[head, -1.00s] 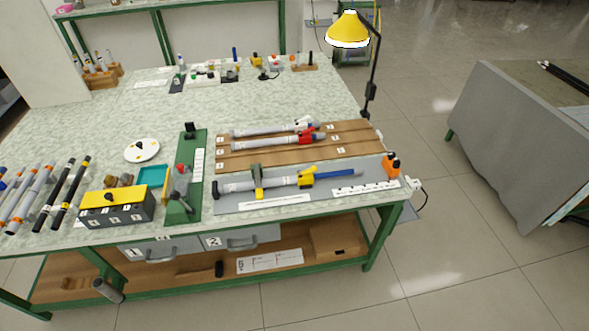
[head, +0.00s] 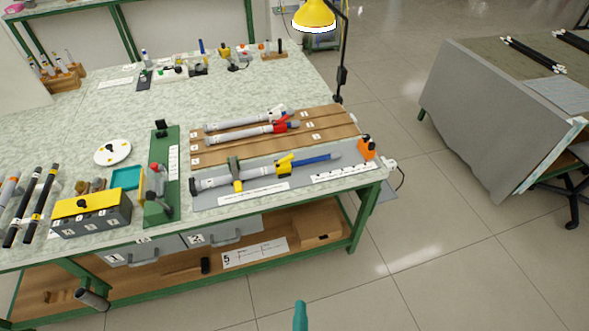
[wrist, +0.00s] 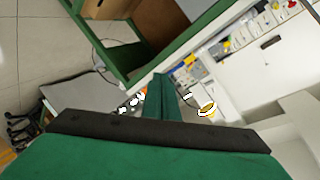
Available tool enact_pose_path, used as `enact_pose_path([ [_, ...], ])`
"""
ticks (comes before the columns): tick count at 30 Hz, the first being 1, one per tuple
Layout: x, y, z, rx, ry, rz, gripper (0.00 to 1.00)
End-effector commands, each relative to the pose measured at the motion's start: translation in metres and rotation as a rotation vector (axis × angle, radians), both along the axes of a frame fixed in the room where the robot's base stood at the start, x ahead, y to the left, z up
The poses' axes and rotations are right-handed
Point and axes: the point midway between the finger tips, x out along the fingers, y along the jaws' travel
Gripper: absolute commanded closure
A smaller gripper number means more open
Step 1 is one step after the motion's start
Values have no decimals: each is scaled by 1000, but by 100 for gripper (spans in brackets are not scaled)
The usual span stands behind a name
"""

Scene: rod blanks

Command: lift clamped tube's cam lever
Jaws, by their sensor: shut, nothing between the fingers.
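A grey tube (head: 212,184) lies on a grey mat (head: 208,202) near the front edge of the bench. An olive and yellow clamp (head: 237,178) sits across it. A yellow collar with a lever-like tab (head: 287,163) is at its right end, where a blue rod (head: 318,159) comes out. Whether the lever is up or down is too small to tell. The teal tip of my gripper (head: 300,316) shows at the bottom of the head view, well in front of the bench. In the wrist view my gripper (wrist: 160,92) is shut and empty, far from the tube.
Two more tubes, one with a red collar (head: 280,126) and one with a white collar (head: 275,114), lie on a brown board (head: 330,122) behind. A yellow lamp (head: 314,16) stands at the back right. A grey-draped table (head: 490,120) is at right. Open floor lies between.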

Motion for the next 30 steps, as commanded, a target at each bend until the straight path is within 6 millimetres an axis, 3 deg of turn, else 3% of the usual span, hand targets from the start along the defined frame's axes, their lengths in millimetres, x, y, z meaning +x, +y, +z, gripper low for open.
enact_pose_path([
  [1,21,-2,-4,80,-5,-22,100],
  [7,96,-4,-20,445,8,-110,100],
  [14,189,-5,-17,866,31,-208,100],
  [19,257,-4,0,1176,60,-275,100],
  [24,322,-2,30,1470,99,-337,100],
  [30,374,2,63,1723,151,-394,100],
])
